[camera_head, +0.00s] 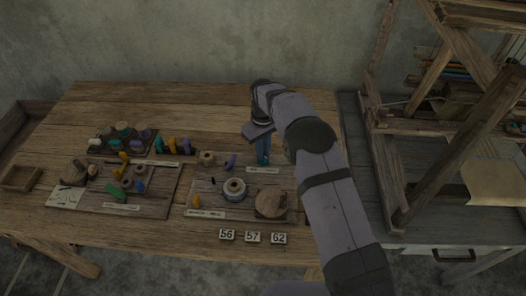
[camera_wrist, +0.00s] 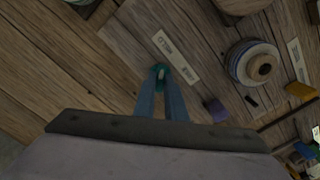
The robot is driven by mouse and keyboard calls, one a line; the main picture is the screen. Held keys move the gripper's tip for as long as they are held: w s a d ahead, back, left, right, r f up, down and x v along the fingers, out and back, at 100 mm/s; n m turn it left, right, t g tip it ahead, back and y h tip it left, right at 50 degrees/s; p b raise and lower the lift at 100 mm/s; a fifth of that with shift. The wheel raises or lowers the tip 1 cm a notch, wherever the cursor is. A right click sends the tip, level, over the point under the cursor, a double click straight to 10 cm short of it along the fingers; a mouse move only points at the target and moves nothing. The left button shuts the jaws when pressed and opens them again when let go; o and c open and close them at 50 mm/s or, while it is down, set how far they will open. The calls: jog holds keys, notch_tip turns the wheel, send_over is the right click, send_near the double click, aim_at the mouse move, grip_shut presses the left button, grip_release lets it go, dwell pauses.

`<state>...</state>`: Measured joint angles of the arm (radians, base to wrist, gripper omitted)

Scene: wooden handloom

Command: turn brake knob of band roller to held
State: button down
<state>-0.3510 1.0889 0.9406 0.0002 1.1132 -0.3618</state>
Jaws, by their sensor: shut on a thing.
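My gripper (camera_head: 263,161) points down over the upper right part of the work table, by a small pale label. In the wrist view my gripper (camera_wrist: 160,76) has its blue fingers closed together on a small teal piece (camera_wrist: 161,72). A blue-and-white banded spool (camera_head: 234,188) stands on a board to the lower left of the gripper.
A round wooden disc (camera_head: 270,204) stands on the same board, nearer the front. A purple piece (camera_head: 230,161) lies left of my gripper. Number tags, including 57 (camera_head: 252,237), lie at the front edge. The wooden loom (camera_head: 400,150) rises at the right.

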jog(key=shift+r, duration=0.1)
jog(key=c, duration=1.8)
grip_release()
jog(key=shift+r+b, duration=0.85)
jog(key=shift+r, duration=2.8)
